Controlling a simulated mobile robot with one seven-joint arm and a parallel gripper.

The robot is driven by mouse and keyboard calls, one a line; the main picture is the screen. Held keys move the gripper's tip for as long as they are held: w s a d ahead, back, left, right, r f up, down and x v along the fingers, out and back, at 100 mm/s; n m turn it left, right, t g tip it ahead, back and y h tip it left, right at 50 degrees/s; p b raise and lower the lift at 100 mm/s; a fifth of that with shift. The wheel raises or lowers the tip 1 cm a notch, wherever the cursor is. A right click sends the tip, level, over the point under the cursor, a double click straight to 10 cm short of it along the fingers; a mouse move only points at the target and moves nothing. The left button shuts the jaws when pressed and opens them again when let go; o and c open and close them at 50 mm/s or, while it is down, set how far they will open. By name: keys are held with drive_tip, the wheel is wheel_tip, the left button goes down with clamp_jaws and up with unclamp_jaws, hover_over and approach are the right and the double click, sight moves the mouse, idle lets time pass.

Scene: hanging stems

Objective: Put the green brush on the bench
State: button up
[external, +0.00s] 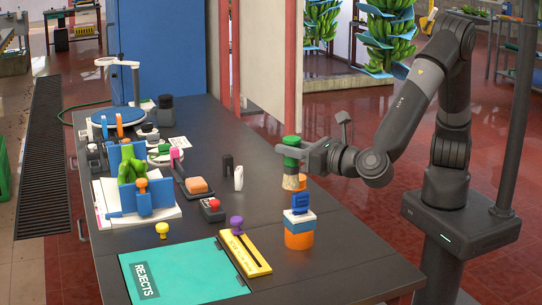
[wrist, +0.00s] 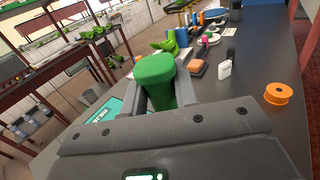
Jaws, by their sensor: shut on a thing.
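The green brush (external: 292,141) is upright in my gripper (external: 291,152), green handle up and pale bristles down. My gripper is shut on its green part. The bristles overlap an orange ring in the external view, and I cannot tell whether their tips touch anything. In the wrist view the green top of the brush (wrist: 155,70) fills the space between my fingers (wrist: 162,92), and its bristles are hidden. The dark bench (external: 345,262) lies under the brush and runs to the back left.
The orange ring (wrist: 278,95) lies on the bench. An orange, white and blue stack (external: 299,238) stands in front of the brush. A yellow slotted block (external: 246,255) and green REJECTS mat (external: 190,275) lie front left. Bare bench shows at front right.

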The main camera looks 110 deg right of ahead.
drive_tip(key=s+a+n+t+y, duration=0.2)
drive_tip(key=s+a+t, duration=0.15)
drive_tip(key=a, duration=1.15)
drive_tip(key=shift+g, duration=0.25)
drive_tip(key=f, duration=1.5)
drive_tip(key=shift+s+f, duration=0.1)
drive_tip(key=shift+s, duration=0.2)
drive_tip(key=shift+f, duration=0.1)
drive_tip(key=o, duration=1)
drive_tip(key=v, duration=1.2)
drive_tip(key=shift+d+r, duration=0.1)
drive_tip(key=shift+r, duration=0.25)
